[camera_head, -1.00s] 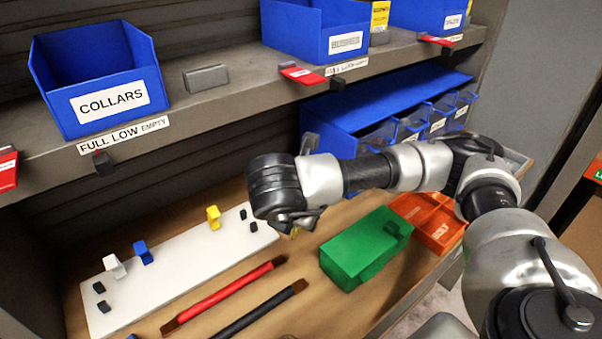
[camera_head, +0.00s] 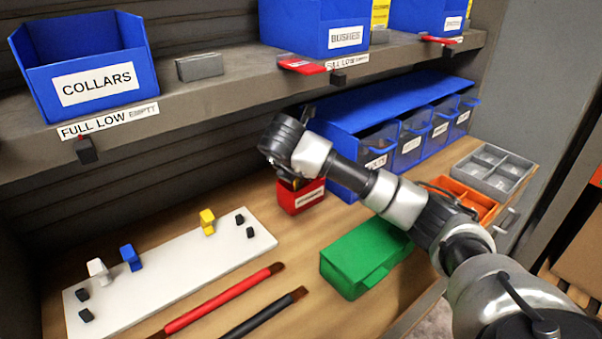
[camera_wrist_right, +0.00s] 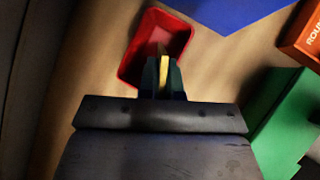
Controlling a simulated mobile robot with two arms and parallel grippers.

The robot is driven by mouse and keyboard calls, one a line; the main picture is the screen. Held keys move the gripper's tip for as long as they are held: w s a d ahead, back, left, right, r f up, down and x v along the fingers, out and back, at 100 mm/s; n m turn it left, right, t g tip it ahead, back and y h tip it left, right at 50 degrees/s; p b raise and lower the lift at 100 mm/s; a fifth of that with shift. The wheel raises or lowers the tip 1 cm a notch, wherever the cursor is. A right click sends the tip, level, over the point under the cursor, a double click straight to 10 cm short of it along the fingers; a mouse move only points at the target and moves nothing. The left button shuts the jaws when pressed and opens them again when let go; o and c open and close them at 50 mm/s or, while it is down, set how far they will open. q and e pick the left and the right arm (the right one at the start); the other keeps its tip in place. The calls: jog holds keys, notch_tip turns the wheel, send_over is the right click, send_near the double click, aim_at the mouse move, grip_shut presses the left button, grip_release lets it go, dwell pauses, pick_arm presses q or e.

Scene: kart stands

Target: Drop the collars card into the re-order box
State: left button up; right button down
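My right gripper (camera_wrist_right: 163,80) points down over the small red box (camera_wrist_right: 181,35), with its fingertips at the box's opening. A thin yellow card (camera_wrist_right: 164,76) shows edge-on between the fingers, which are shut on it. In the head view my wrist hides most of the fingers; the red box (camera_head: 302,198) stands on the bench below them, with a white label too small to read. The blue COLLARS bin (camera_head: 95,85) is on the shelf at the upper left, with no card seen in it. My left gripper is not in view.
A green box (camera_head: 358,262) stands right of the red box, with orange trays (camera_head: 468,200) and a grey divided tray (camera_head: 494,168) beyond. Blue drawers (camera_head: 385,130) are close behind. A white board (camera_head: 180,270) with pegs and two rods lie at left.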

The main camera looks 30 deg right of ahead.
jog(key=shift+w+d+f, duration=0.1)
jog(key=shift+w+f, duration=0.1)
jog(key=shift+f, duration=0.5)
jog(key=shift+w+d+f+p, duration=0.15)
jog(key=shift+w+f+p, duration=0.1)
jog(key=shift+p, duration=0.1)
jog(key=shift+w+d+r+g+y+p, duration=0.2)
jog(key=shift+w+r+g+y+p, duration=0.1)
jog(key=shift+g+y+p, duration=0.25)
jog(key=shift+w+d+f+g+y+p, duration=0.25)
jog(key=shift+w+f+g+y+p, duration=0.1)
jog(key=shift+f+g, duration=0.15)
jog(key=shift+w+d+f+g+y+p, duration=0.2)
jog(key=shift+w+f+g+p, duration=0.15)
jog(key=shift+f, duration=0.2)
jog(key=shift+s, duration=0.1)
jog(key=shift+f+b, duration=0.5)
jog(key=shift+f, duration=0.1)
